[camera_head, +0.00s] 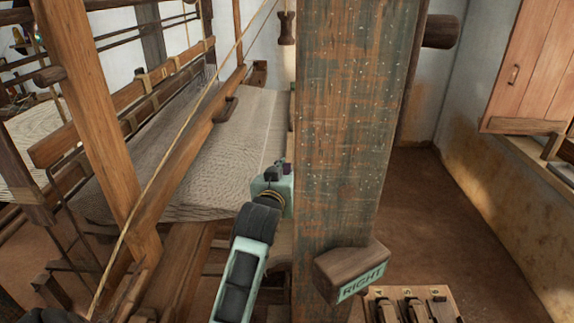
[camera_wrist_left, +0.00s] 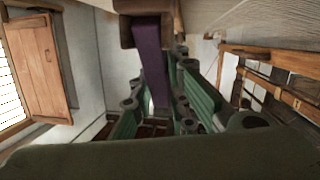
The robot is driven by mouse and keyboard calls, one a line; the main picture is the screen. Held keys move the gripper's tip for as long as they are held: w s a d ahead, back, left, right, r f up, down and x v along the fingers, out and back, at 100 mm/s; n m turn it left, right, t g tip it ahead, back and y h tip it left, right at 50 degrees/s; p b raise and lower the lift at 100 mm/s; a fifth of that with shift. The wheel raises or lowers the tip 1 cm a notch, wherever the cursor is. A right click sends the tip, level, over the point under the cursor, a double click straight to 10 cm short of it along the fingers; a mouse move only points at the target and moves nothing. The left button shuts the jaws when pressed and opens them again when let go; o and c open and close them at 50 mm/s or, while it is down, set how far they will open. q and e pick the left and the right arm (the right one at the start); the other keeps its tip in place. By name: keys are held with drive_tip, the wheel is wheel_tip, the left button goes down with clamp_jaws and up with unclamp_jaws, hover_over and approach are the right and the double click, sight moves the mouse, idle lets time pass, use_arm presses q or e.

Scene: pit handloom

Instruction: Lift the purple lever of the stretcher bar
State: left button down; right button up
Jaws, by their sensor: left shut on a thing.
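The purple lever (camera_wrist_left: 150,55) hangs from a dark wooden block at the top of the left wrist view and runs down between my left gripper's green fingers. My left gripper (camera_wrist_left: 160,105) is shut on it. In the head view my left gripper (camera_head: 274,180) is at the near right edge of the woven cloth, beside a thick post. Only a small purple bit of the lever (camera_head: 288,168) shows there. The post hides what lies behind it, and I cannot make out the whole stretcher bar. My right gripper is not in view.
The thick worn post (camera_head: 345,130) stands just right of my left gripper. A wooden block marked RIGHT (camera_head: 350,272) juts from its foot. The woven cloth (camera_head: 240,130) and slanting loom beams (camera_head: 95,120) fill the left.

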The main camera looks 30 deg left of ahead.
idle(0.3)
use_arm(q)
drive_tip(key=c, duration=1.7)
unclamp_jaws()
drive_tip(key=v, duration=1.2)
